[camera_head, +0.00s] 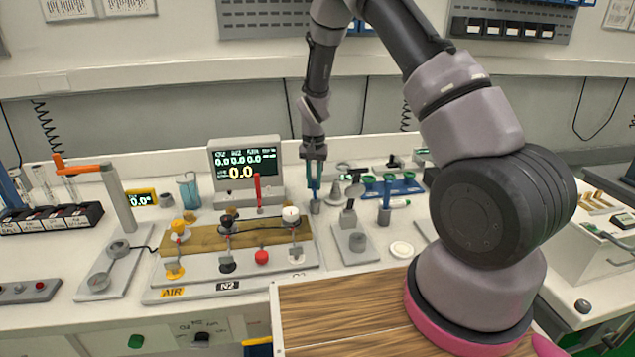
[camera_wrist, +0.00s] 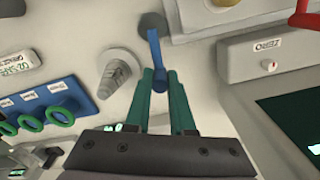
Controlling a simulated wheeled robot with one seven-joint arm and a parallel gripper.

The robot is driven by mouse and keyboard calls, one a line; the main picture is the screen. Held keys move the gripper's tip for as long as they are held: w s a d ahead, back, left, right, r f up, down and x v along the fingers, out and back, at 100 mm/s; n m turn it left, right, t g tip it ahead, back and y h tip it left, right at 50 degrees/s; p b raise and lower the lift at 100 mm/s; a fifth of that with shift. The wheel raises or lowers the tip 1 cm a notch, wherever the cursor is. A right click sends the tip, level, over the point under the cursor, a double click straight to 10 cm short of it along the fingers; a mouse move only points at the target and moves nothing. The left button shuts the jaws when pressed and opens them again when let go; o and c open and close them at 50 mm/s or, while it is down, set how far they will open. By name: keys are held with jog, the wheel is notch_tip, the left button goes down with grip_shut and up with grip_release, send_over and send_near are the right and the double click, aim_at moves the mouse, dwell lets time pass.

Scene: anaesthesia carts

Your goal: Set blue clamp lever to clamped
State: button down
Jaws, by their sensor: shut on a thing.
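The blue clamp lever (camera_wrist: 154,52) shows in the wrist view as a short blue bar with a rounded end. It rises from a round grey base (camera_wrist: 152,22). My gripper (camera_wrist: 160,75) has its two green fingers on either side of the lever's rounded end and is shut on it. In the head view my gripper (camera_head: 315,190) points down over a small grey post (camera_head: 315,207) behind the valve board. The fingers largely hide the lever there, and I cannot read its set position.
A grey cone (camera_head: 335,193) stands just right of the fingers. A blue rack with green rings (camera_head: 388,186) is further right. A red lever (camera_head: 257,190) and a display (camera_head: 246,162) stand to the left. The valve board (camera_head: 195,238) lies in front.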

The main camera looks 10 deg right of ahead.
jog(key=shift+a+n, duration=0.25)
jog(key=shift+n, duration=0.35)
jog(key=c, duration=0.8)
grip_release()
jog(key=shift+a, duration=0.1)
jog(key=shift+o, duration=0.2)
notch_tip(320, 180, up, 11)
jog(key=shift+f, duration=0.1)
